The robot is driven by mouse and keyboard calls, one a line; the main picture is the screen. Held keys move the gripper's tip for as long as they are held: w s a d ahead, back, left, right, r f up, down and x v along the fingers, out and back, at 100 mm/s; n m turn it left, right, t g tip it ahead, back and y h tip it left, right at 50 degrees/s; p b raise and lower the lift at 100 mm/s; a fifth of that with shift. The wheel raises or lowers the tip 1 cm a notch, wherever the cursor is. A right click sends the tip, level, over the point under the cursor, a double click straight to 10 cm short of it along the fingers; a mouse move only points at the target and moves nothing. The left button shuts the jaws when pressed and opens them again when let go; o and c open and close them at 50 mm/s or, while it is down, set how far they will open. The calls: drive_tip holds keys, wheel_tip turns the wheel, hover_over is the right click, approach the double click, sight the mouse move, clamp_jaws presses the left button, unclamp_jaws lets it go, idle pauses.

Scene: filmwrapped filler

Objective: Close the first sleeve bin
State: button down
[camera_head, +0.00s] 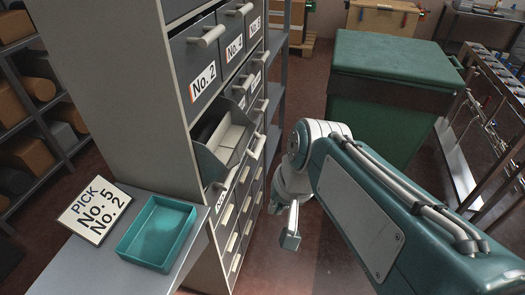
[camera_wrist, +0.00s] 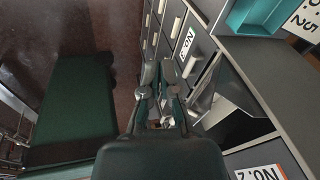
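One sleeve bin (camera_head: 226,146) in the grey cabinet (camera_head: 115,85) is tilted out, its light inside showing; I cannot read its label. It also shows in the wrist view as an open bin (camera_wrist: 222,104), right of my fingers. My gripper (camera_head: 290,241) hangs to the right of the cabinet front, apart from the open bin. In the wrist view my gripper (camera_wrist: 159,72) has its two fingertips close together, with nothing seen between them. The bin labelled No. 2 (camera_head: 203,82) sits flush above the open one.
A teal tray (camera_head: 158,232) and a sign reading PICK No. 5 No. 2 (camera_head: 94,210) lie on the grey side table (camera_head: 150,281). A green covered box (camera_head: 385,65) stands at the back right. Open floor lies between the box and the cabinet.

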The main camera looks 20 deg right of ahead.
drive_tip(key=w+d+f+m+t+y, duration=0.25)
drive_tip(key=w+d+m+y, duration=0.25)
drive_tip(key=d+m, duration=0.45)
drive_tip(key=w+d+f+m+t+y, duration=0.2)
drive_tip(key=w+d+m+t+y, duration=0.3)
drive_tip(key=d+m, duration=0.45)
drive_tip(key=w+a+m+g, duration=0.1)
drive_tip(key=w+a, duration=0.7)
drive_tip(key=a, duration=0.3)
drive_tip(key=shift+w+a+f+m, duration=0.15)
drive_tip(key=shift+w+a+m, duration=0.15)
drive_tip(key=shift+w+a, duration=0.05)
drive_tip(key=shift+g, duration=0.35)
